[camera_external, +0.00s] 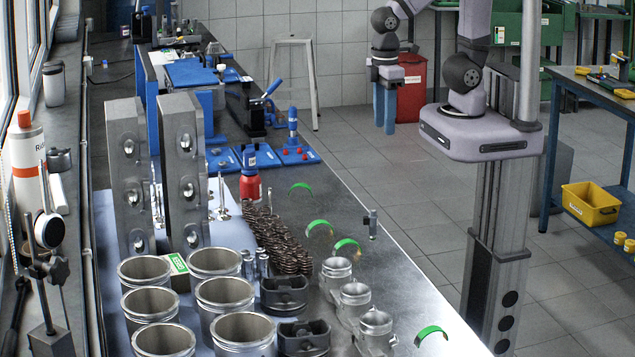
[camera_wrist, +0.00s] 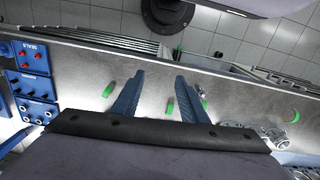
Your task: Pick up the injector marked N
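A small metallic part that looks like an injector (camera_external: 372,223) stands on the bench near its right edge in the external view. It seems to be the small grey part (camera_wrist: 202,92) just right of my right finger in the wrist view. No letter N is legible on it. My gripper (camera_external: 384,128) hangs from my arm at the upper middle of the external view, apart from this part. In the wrist view my gripper's two blue fingers (camera_wrist: 157,84) are spread, with nothing held between them.
Green-and-metal curved shells (camera_external: 347,245) lie around the part. Silver pistons (camera_external: 351,298), springs (camera_external: 284,240) and cylinder liners (camera_external: 224,293) crowd the near bench. Tall metal blocks (camera_external: 183,165) stand at left. Blue trays (camera_external: 295,155) lie farther back. The bench's right strip has free room.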

